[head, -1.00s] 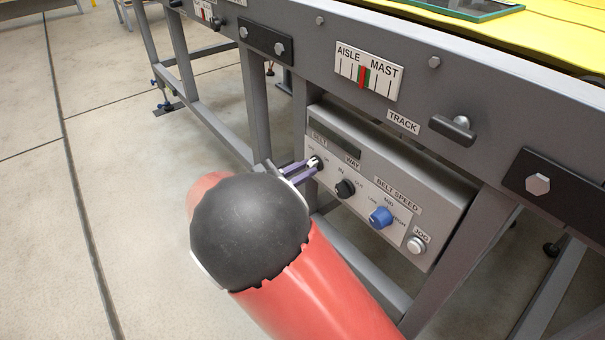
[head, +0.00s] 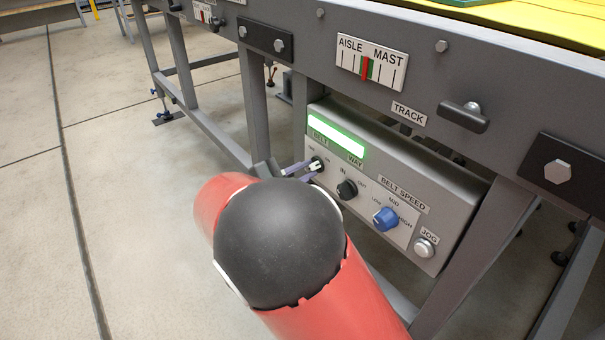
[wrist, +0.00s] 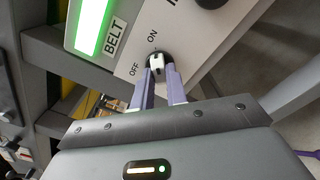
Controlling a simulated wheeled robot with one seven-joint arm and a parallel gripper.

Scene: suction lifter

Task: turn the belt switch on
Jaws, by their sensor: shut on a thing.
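The belt switch (wrist: 155,62) is a small knob with a white bar, set between the OFF and ON labels under the BELT label. In the wrist view its white bar stands nearly upright, tipped toward ON. My gripper (wrist: 157,72) is shut on the switch, a purple finger on each side of it. In the head view the gripper (head: 305,168) reaches the switch (head: 317,163) at the left of the control box (head: 455,205), and my arm hides part of the fingers. The display (head: 336,136) above the BELT label is lit green.
On the same box are a black IN/OUT knob (head: 347,189), a blue belt speed knob (head: 385,219) and a JOG button (head: 425,247). A grey frame leg (head: 470,255) stands to the right. A TRACK handle (head: 464,115) juts out above. The floor at left is clear.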

